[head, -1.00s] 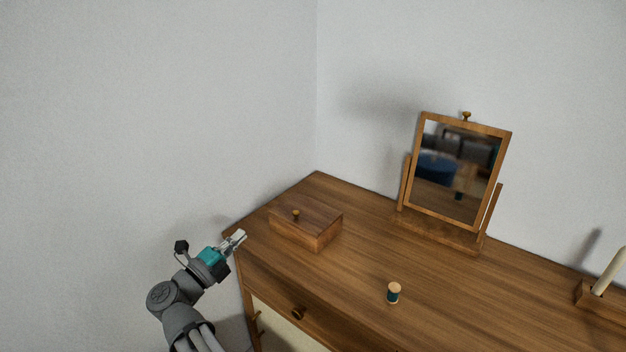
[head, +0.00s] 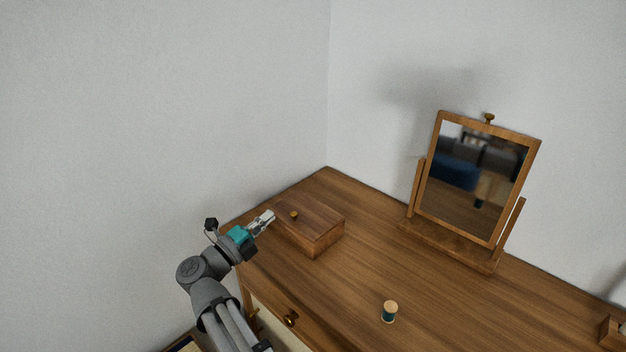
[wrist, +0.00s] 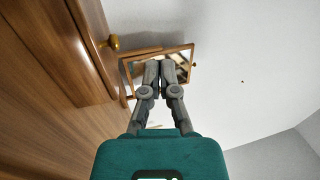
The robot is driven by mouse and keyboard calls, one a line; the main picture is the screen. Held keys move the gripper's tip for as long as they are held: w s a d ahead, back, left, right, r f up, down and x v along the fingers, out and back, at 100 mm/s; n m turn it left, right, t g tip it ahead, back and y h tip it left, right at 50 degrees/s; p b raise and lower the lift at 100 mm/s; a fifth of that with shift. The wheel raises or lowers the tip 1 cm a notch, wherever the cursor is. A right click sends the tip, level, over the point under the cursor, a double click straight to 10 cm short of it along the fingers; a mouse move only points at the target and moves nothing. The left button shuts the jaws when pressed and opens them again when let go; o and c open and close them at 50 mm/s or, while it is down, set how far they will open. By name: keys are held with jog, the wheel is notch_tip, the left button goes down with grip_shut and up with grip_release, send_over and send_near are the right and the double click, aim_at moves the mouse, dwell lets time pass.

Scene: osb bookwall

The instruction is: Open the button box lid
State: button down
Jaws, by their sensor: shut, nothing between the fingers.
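The button box (head: 312,241) is a low brown wooden box near the far left corner of the dresser top. Its lid (head: 318,214) lies flat and shut, with a small brass knob (head: 294,214) near its left edge. In the wrist view the box (wrist: 62,40) fills the upper left, with the knob (wrist: 112,42) sticking out from it. My gripper (head: 270,215) is just left of the box in the head view, its fingers together and empty. In the wrist view the fingertips (wrist: 166,64) are apart from the knob, to its right and lower.
The wooden dresser top (head: 350,270) is clear around the box. A thread spool (head: 389,312) stands near the front, and a tilting mirror (head: 474,178) stands at the back. White walls (head: 170,110) close off the left and back. A drawer knob (head: 291,319) juts out in front.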

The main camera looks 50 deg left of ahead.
jog(key=shift+w, duration=0.2)
dwell(0.3)
jog(key=p+x, duration=0.3)
jog(key=x, duration=1)
jog(key=shift+w+r, duration=0.1)
jog(key=shift+w, duration=0.25)
jog(key=shift+s, duration=0.2)
dwell(1.3)
